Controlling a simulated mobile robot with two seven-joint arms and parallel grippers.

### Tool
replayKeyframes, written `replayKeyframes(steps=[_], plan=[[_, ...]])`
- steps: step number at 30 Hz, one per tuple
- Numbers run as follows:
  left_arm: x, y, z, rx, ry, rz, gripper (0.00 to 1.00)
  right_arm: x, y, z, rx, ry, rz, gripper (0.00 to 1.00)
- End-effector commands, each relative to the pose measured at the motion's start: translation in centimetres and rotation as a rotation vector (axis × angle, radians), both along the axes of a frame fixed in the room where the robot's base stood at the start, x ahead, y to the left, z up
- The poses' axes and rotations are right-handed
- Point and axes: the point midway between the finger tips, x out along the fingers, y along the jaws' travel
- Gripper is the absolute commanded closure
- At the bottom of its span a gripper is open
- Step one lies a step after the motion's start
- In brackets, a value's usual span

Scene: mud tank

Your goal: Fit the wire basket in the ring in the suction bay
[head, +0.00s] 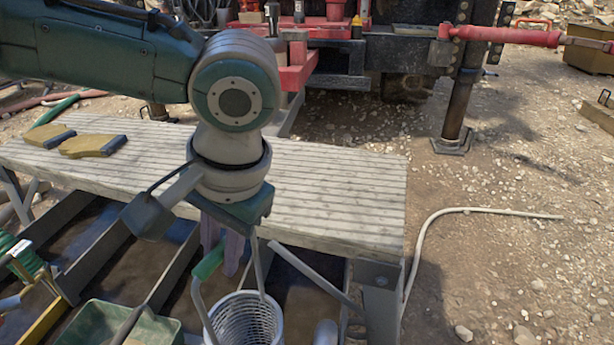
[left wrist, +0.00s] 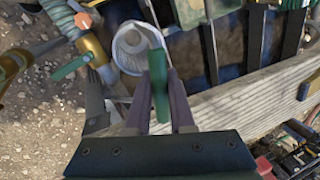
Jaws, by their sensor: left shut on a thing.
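My left gripper (head: 225,255) is pointed down past the front edge of the plank bench and is shut on the green handle (head: 208,262) of the wire basket. The pale mesh basket (head: 245,322) hangs below it at the bottom of the head view, cut off by the frame edge. In the left wrist view, the purple fingers of my left gripper (left wrist: 160,108) close on the green handle (left wrist: 158,75), with the basket (left wrist: 130,45) beyond. I cannot make out the ring in the suction bay or whether the basket touches it. My right gripper is not in view.
Dark tank bays with metal bars (head: 110,250) lie below. A green tray (head: 95,325) sits at the lower left, near a ribbed green hose (head: 22,260). Open gravel lies right.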

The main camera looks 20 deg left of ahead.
Motion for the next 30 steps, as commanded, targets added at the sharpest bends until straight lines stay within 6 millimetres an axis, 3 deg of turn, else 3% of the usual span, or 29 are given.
replayKeyframes(steps=[9,23,30], plan=[[0.0,0.0,-2.2,-0.001,0.0,0.0,1.0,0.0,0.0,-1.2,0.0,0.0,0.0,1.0],[0.0,0.0,-2.6,0.0,-0.001,0.0,1.0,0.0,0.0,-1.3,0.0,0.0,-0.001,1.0],[0.0,0.0,-4.2,-0.001,-0.001,0.0,1.0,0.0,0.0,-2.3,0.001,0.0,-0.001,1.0]])
